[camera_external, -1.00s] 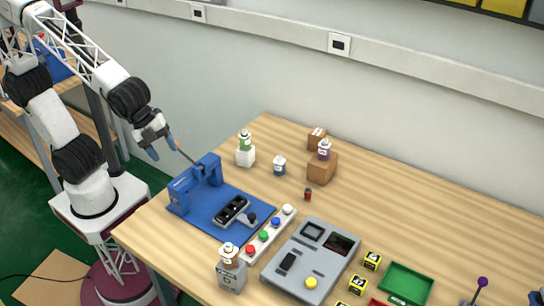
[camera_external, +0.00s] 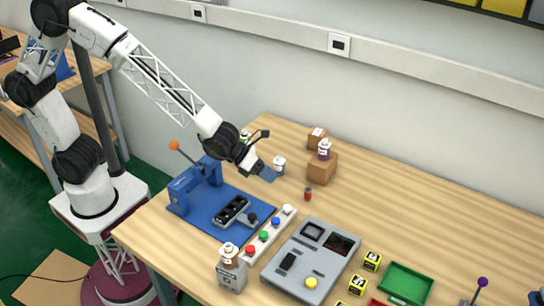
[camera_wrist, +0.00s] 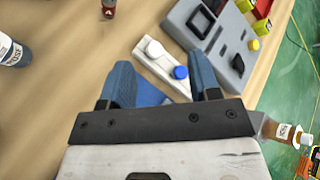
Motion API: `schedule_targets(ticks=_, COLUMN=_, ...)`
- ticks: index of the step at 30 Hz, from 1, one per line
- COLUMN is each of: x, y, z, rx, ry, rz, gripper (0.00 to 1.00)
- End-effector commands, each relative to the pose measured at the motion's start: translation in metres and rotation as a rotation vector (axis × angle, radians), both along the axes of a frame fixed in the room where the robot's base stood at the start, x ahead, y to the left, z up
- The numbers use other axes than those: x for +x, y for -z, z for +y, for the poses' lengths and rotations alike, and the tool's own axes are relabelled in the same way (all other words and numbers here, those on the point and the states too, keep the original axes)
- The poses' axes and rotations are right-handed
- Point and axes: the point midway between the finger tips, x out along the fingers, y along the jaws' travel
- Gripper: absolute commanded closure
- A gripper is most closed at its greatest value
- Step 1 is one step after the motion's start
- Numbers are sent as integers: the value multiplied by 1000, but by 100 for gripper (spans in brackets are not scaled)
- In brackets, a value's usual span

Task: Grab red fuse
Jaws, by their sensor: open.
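The red fuse (camera_external: 308,195) is a small red cylinder with a dark top, standing on the wooden table in front of the brown block. In the wrist view the red fuse (camera_wrist: 109,9) shows at the top edge, partly cut off, beyond and to the left of the fingers. My gripper (camera_external: 267,173) hangs above the table to the left of the fuse, apart from it. In the wrist view my gripper (camera_wrist: 161,66) has its two blue fingers spread, with nothing held between them.
A blue fixture (camera_external: 190,190) with an orange-knobbed lever (camera_external: 174,146) stands left. A button strip (camera_external: 268,238) and grey console (camera_external: 318,258) are in front. A small bottle (camera_external: 279,166) stands close to my gripper; a brown block (camera_external: 321,170) is behind the fuse. Table right of the fuse is clear.

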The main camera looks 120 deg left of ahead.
Motion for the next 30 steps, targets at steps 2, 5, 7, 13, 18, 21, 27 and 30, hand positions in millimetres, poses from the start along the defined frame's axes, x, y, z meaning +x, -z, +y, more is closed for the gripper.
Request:
schedule_targets(ticks=2, x=9, y=19, z=19, rx=96, ry=54, rz=1, gripper=43)
schedule_targets(ticks=5, x=19, y=40, z=41, rx=227, ry=126, rz=-1, gripper=43)
schedule_targets(ticks=7, x=25, y=53, z=55, rx=319, ry=173, rz=-1, gripper=43)
schedule_targets(ticks=13, x=33, y=85, z=85, rx=526, ry=270, rz=4, gripper=43)
schedule_targets(ticks=18, x=36, y=98, z=96, rx=612, ry=306, rz=6, gripper=43)
schedule_targets(ticks=21, x=36, y=100, z=97, rx=625, ry=312, rz=8, gripper=43)
schedule_targets(ticks=27, x=36, y=99, z=97, rx=625, ry=312, rz=8, gripper=43)
schedule_targets(ticks=30, x=37, y=99, z=97, rx=625, ry=312, rz=8, gripper=43)
